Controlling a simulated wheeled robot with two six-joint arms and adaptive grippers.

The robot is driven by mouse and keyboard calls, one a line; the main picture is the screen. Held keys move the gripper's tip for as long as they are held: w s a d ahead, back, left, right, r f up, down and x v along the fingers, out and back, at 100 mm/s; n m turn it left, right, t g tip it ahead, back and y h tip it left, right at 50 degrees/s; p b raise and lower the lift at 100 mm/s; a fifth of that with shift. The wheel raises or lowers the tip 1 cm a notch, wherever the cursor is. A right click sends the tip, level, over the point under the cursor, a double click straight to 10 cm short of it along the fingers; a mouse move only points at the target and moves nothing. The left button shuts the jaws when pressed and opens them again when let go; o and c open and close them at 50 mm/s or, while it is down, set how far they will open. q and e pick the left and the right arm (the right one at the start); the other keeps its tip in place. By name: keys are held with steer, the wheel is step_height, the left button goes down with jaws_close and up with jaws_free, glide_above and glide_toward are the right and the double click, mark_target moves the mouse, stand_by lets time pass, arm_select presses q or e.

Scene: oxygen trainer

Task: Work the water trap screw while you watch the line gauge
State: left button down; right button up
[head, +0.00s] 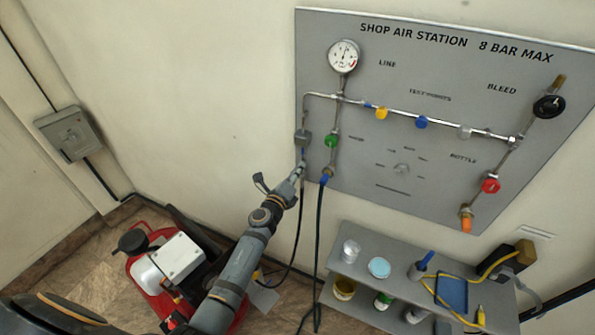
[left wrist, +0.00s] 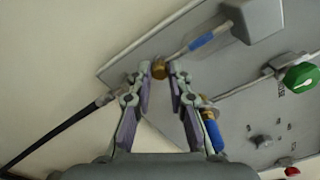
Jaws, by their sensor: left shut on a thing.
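The line gauge (head: 343,56) is a round white dial at the panel's upper left, with a red mark at its lower right. Its needle is too small to read surely. The water trap (head: 302,138) is a small grey box below the gauge at the panel's left edge; it also shows in the left wrist view (left wrist: 260,16). A thin stem with a blue band runs from it to the brass screw (left wrist: 158,68). My left gripper (head: 299,172) is at that screw. In the left wrist view its fingertips (left wrist: 159,76) are shut on the screw from both sides.
A green knob (head: 332,140) and a blue hose fitting (head: 325,179) sit just right of my gripper. Black hoses (head: 318,235) hang below. A shelf (head: 345,267) with jars stands at lower right, a red machine (head: 140,282) at lower left.

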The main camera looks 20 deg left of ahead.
arm_select(q)
steer(key=c, duration=1.3)
jaws_free()
steer(key=shift+o, duration=0.2)
steer(key=s+a, duration=0.1)
steer(key=s, duration=1.1)
steer(key=shift+a, duration=0.25)
